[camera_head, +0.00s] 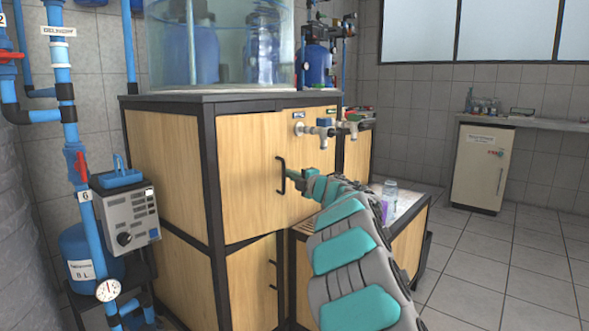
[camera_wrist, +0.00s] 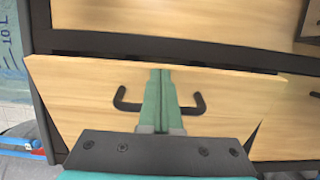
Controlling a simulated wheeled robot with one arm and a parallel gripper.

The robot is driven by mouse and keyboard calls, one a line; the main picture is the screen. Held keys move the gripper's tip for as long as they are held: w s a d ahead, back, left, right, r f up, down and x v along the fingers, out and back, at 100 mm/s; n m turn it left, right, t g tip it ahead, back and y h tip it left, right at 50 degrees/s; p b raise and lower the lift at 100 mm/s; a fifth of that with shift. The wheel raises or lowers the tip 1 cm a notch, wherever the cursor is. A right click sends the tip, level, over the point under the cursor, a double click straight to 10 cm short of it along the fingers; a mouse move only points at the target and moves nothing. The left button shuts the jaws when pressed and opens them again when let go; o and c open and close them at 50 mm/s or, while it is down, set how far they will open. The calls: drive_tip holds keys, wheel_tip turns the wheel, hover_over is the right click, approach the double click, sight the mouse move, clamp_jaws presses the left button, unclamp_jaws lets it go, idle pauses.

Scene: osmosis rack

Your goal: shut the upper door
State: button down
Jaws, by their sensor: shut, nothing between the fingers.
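The upper door (camera_head: 250,160) is a light wood panel on the front of the black-framed cabinet. It has a black bar handle (camera_head: 281,175) near its right edge. In the wrist view the door (camera_wrist: 85,95) stands slightly out from the dark frame, with narrow dark gaps at its ends, so it looks a little ajar. My gripper (camera_head: 305,178) is just right of the handle in the head view. In the wrist view my gripper (camera_wrist: 160,75) is shut and empty, its fingers crossing the middle of the handle (camera_wrist: 198,103). I cannot tell whether they touch.
Lower drawers or doors (camera_head: 255,285) with black handles sit below. Taps (camera_head: 322,130) stick out right of the door. A low wooden bench (camera_head: 415,225) with a bottle (camera_head: 389,197) stands right. A grey pump box (camera_head: 128,215) and blue pipes are left. The floor at right is free.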

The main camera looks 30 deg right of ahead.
drive_tip(key=shift+w+a+r+y+p, duration=0.1)
drive_tip(key=shift+w+y+p, duration=0.2)
drive_tip(key=shift+w+p, duration=1.45)
drive_tip(key=shift+w, duration=0.25)
